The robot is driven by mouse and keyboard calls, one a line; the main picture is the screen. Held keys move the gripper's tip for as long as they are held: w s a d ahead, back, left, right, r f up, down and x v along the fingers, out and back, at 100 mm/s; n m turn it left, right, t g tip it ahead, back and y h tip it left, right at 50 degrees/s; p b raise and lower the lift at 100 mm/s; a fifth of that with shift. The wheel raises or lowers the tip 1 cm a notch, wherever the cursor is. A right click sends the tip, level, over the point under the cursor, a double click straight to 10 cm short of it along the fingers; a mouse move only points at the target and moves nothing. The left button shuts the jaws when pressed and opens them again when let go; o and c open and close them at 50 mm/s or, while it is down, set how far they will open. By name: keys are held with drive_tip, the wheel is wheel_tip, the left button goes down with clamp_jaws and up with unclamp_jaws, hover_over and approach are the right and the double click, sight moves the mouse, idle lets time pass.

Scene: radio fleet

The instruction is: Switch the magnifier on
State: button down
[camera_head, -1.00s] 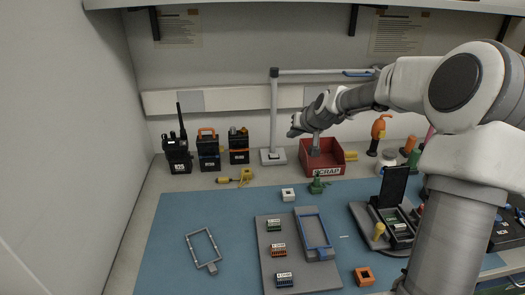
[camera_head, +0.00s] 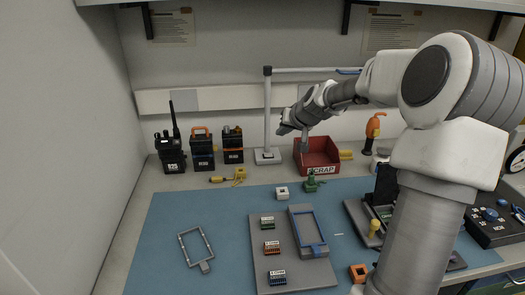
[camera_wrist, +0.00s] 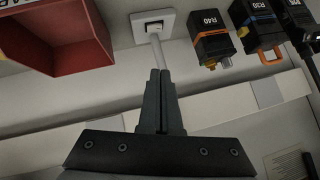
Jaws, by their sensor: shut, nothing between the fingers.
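The magnifier stand has a grey base (camera_head: 267,156), an upright post (camera_head: 267,110) and a horizontal top bar (camera_head: 300,71). Its lens head is not visible; my arm covers the right end of the bar.
The red scrap bin (camera_head: 318,170) stands close to the right of the base. Several black radios (camera_head: 202,150) stand to its left. A yellow tool (camera_head: 230,178) lies in front of the radios. The blue mat (camera_head: 165,235) has free room at left.

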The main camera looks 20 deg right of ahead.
drive_tip(key=b, duration=0.1)
hover_over(264, 153)
drive_tip(key=s+d, duration=0.1)
drive_tip(key=s, duration=0.2)
wheel_tip(264, 153, down, 6)
drive_tip(key=shift+s+d+f, duration=0.15)
drive_tip(key=shift+f, duration=0.1)
drive_tip(key=shift+w+a+f+b, duration=0.2)
drive_tip(key=shift+f+b, duration=0.1)
drive_tip(key=shift+f, duration=0.35)
drive_tip(key=shift+w+a+f+b, duration=0.15)
drive_tip(key=shift+f+b, duration=0.1)
drive_tip(key=shift+f, duration=0.35)
drive_tip(key=shift+a+f, duration=0.2)
drive_tip(key=shift+f, duration=0.6)
drive_tip(key=shift+f+b, duration=0.1)
drive_tip(key=shift+b, duration=0.2)
drive_tip(key=shift+w+a+f+b, duration=0.1)
drive_tip(key=shift+f+b, duration=0.2)
drive_tip(key=shift+b, duration=0.05)
drive_tip(key=shift+a+r, duration=0.1)
drive_tip(key=shift+r, duration=0.1)
drive_tip(key=shift+f, duration=0.1)
